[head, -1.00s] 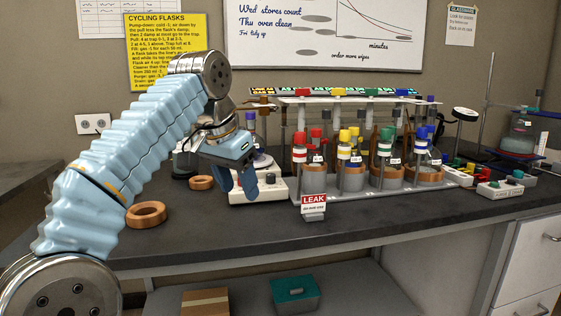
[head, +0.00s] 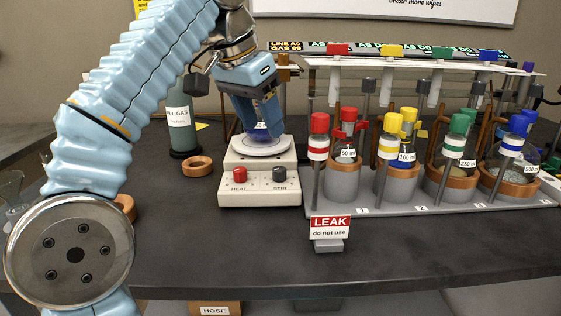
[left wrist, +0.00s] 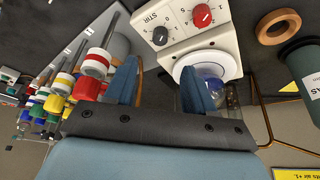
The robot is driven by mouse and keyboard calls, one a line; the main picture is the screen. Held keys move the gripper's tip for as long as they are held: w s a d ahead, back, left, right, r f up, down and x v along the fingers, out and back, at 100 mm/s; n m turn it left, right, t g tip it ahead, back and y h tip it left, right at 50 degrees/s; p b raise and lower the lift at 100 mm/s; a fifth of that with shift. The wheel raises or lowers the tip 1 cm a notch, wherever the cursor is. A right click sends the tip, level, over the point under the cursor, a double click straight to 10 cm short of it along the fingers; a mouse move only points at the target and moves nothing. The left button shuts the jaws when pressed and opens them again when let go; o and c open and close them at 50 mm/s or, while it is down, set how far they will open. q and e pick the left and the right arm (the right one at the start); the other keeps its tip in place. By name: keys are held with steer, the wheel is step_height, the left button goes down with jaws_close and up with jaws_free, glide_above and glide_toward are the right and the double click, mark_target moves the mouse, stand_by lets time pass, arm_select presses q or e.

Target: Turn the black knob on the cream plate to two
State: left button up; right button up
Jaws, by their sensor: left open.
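The cream hot plate (head: 245,190) stands on the dark bench, with a round white top. The black knob (head: 279,174), labelled STIR, is on the right of its sloped front; a red knob (head: 240,175), labelled HEAT, is on the left. The black knob (left wrist: 160,36) also shows in the left wrist view, beyond the gap between my fingers; its pointer setting is too small to read. My left gripper (head: 261,130) is open and above the plate's top, behind the knobs. A small glass flask (left wrist: 211,80) on the top is partly hidden by a finger. My right gripper is out of view.
A rack (head: 385,207) with several colour-capped bottles stands close to the plate's right. A LEAK sign (head: 330,228) stands in front of it. A green gas cylinder (head: 184,135) and a cork-coloured ring (head: 197,166) are left. The bench before the plate is clear.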

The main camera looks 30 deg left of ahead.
mark_target(279, 168)
arm_select(q)
steer(key=x, duration=1.1)
jaws_close()
